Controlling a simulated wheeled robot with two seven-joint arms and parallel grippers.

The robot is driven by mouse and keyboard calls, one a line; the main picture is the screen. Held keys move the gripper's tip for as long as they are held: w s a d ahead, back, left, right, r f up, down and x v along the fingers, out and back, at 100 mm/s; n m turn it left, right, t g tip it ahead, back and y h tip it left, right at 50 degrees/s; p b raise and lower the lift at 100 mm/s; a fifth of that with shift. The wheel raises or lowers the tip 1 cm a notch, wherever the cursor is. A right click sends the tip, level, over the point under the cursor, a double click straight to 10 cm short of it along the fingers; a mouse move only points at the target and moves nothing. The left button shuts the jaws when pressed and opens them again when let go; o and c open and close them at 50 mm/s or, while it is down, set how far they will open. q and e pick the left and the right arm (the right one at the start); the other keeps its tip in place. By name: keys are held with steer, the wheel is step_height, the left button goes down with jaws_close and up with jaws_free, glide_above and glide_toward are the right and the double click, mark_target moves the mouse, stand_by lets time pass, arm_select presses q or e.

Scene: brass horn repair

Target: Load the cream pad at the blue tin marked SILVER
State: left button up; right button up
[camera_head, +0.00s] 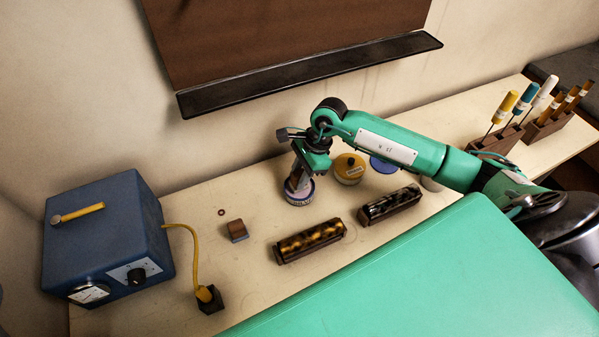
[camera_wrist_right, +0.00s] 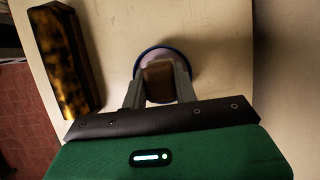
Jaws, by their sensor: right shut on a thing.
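My right gripper (camera_head: 297,183) is shut on a small brown-backed block, the pad (camera_wrist_right: 158,80), and points down at an open tin with a blue rim (camera_head: 299,198). The tin also shows in the wrist view (camera_wrist_right: 176,52), around and beneath the pad. The pad is over or in the tin's mouth; I cannot tell whether it touches the contents. The pad's cream face is hidden below. The tin's label is too small to read. My left gripper is not in view.
A second brown block (camera_head: 236,231) with a bluish side lies to the left. A yellow tin (camera_head: 349,170) and a blue round thing (camera_head: 383,165) are close on the right. A blue box (camera_head: 108,240) stands far left.

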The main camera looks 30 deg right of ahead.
mark_target(300, 174)
stand_by(0.4)
steer(key=shift+f+b, duration=0.55)
stand_by(0.5)
steer(key=shift+s+f+b, duration=0.1)
steer(key=shift+b, duration=0.3)
stand_by(1.7)
steer(key=shift+r+p, duration=1.25)
steer(key=shift+r, duration=2.35)
